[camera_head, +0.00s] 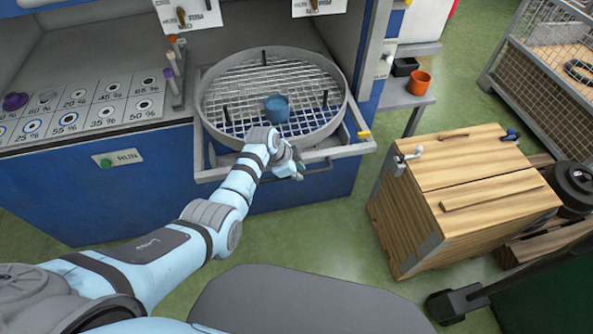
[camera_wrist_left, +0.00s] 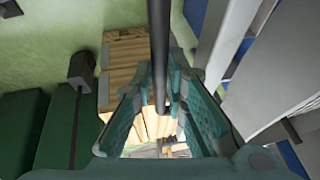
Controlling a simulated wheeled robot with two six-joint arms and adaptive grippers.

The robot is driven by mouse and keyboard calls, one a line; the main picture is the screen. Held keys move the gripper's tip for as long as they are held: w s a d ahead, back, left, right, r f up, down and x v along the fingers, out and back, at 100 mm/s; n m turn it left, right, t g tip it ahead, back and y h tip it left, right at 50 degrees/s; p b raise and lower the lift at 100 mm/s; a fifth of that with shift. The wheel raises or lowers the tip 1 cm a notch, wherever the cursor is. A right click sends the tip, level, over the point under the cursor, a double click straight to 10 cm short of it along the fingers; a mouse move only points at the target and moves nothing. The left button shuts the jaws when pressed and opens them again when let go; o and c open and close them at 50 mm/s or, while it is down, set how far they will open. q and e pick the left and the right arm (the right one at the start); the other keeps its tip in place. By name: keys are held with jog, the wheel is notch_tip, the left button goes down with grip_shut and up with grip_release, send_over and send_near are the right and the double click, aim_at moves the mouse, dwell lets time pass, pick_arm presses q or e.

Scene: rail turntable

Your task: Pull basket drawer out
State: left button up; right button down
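The basket drawer (camera_head: 352,150) is a grey frame sticking out from the front of the blue cabinet. A round wire basket (camera_head: 232,76) sits in it, with a blue cup (camera_head: 277,108) on its mesh. My left gripper (camera_head: 291,170) is at the drawer's front handle (camera_head: 322,168). In the left wrist view the dark handle bar (camera_wrist_left: 159,45) runs between the teal fingers of the left gripper (camera_wrist_left: 161,75), which look closed around it. The left arm hides part of the drawer's front edge. My right gripper is not in view.
A wooden crate (camera_head: 470,185) stands on the green floor to the right. An orange cup (camera_head: 418,83) is on a grey side shelf. A wire cage (camera_head: 545,85) is at the far right.

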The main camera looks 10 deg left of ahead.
pick_arm(q)
jog(key=o, duration=0.4)
jog(key=shift+o, duration=0.2)
jog(key=v, duration=1.2)
